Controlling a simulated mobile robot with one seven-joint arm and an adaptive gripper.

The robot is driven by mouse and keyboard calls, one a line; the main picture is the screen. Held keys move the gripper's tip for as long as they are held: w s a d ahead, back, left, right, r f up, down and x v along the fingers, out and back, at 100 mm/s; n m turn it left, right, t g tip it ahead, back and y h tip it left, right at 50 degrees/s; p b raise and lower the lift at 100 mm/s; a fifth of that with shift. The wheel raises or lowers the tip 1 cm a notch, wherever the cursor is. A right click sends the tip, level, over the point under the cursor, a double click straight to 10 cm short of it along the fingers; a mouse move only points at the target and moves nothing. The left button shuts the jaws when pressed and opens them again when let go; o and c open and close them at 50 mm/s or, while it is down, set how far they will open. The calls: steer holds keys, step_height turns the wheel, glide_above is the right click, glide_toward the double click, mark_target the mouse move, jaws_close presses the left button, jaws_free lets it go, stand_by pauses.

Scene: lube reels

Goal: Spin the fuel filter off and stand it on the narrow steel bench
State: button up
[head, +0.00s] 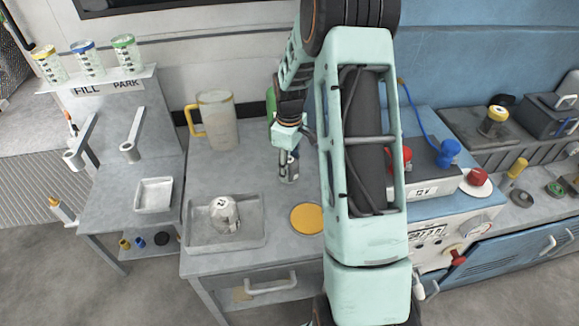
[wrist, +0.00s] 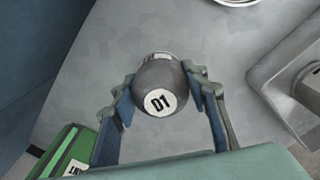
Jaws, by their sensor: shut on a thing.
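My gripper (head: 289,168) is over the steel bench (head: 240,172) in the head view, between a pitcher and my own arm. In the wrist view my gripper (wrist: 163,92) is shut on a dark grey rounded thing with a white label reading D1 (wrist: 160,85). One finger is on each side of it. A lighter part shows just beyond its far edge. I cannot tell from its look whether it is the fuel filter, nor whether its base touches the bench.
A steel tray (head: 190,246) holds a pale canister (head: 225,213). A yellow disc (head: 307,218) lies near the front. The pitcher (head: 216,120) stands behind. A green box (wrist: 65,155) shows in the wrist view.

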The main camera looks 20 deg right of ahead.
steer(key=o, duration=1.4)
